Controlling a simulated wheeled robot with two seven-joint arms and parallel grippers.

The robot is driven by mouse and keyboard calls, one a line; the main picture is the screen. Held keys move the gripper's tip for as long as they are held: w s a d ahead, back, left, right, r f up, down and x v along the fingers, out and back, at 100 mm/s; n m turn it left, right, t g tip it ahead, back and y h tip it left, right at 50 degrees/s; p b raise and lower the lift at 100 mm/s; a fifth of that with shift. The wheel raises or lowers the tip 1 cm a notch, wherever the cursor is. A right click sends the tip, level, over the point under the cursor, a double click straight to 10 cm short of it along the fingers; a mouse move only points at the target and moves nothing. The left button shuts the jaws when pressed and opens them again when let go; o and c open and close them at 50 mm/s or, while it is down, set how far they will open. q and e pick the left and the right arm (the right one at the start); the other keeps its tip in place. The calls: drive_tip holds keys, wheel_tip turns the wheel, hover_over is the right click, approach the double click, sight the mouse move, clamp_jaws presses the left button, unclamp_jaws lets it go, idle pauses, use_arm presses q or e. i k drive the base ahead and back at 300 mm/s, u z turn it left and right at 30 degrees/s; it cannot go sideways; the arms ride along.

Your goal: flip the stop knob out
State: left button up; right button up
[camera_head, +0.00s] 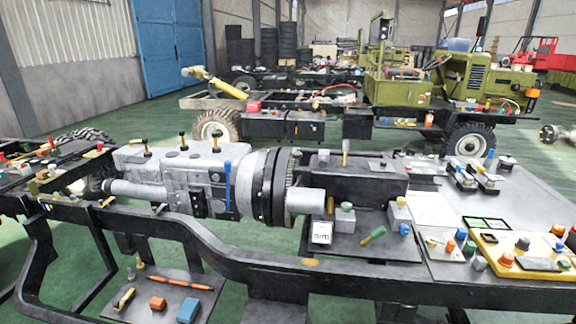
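A yellow-edged panel (540,263) lies on the grey work surface at the right. It carries several small knobs, including an orange-red knob (507,260), a black knob (522,243) and an orange knob (558,230). I cannot tell which of these is the stop knob, or how any of them is set. A green knob (346,207) also stands on a grey block at the centre. Neither of my grippers is in view, and nothing is seen touching the panel or the knobs.
A grey gearbox (165,170) sits in a black chassis frame (215,255) across the front. A low plate (165,290) with tools and small blocks lies below it. Behind stand a green truck (400,85) and a blue door (168,45). Green floor shows between the frames.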

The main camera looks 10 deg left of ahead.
sight(323, 163)
drive_tip(key=z, duration=1.65)
drive_tip(key=i, duration=1.55)
drive_tip(key=u, duration=3.3)
drive_tip(key=i, duration=0.55)
